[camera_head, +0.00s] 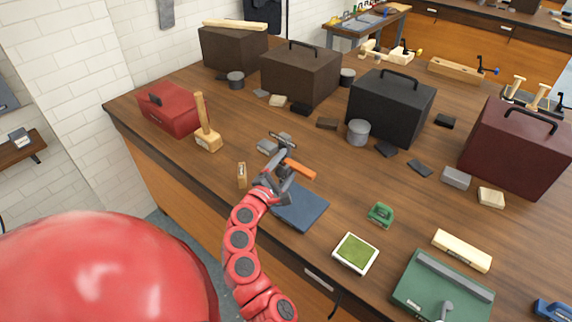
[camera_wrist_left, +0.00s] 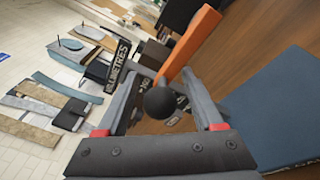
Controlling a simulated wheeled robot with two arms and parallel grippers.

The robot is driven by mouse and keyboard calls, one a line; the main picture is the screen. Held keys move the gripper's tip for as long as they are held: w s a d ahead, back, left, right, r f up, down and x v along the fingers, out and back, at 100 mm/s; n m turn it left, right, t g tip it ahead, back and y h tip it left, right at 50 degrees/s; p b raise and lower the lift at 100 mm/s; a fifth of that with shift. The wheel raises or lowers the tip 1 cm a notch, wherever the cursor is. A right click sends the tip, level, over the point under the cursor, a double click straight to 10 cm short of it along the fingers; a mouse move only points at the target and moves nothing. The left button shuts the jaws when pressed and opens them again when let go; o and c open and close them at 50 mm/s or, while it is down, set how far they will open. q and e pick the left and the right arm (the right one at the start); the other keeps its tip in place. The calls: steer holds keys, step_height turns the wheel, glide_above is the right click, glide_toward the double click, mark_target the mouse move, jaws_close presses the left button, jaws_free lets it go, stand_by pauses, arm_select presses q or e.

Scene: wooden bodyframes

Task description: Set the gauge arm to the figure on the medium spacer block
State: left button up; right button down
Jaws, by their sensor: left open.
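The gauge (camera_head: 283,140) stands near the table's front edge, and its dark plate reading MILLIMETRES shows in the left wrist view (camera_wrist_left: 118,62). Its orange arm (camera_head: 300,169) also shows in the left wrist view (camera_wrist_left: 188,45). A black ball knob (camera_wrist_left: 160,103) sits between the fingers of my left gripper (camera_head: 280,168). The fingers are apart on either side of it, and I cannot tell whether either touches it. Several small blocks lie about; I cannot tell which is the medium spacer block, and no figure on one is legible. My right gripper is not in view.
A blue mat (camera_head: 300,207) lies just in front of the gauge. A grey block (camera_head: 267,147) and a small wooden block (camera_head: 242,175) are close to its left. A wooden mallet (camera_head: 206,135) stands further left. Dark cases (camera_head: 390,108) line the back.

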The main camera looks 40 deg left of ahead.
arm_select(q)
jaws_close()
steer(key=shift+r, duration=0.1)
stand_by(1.2)
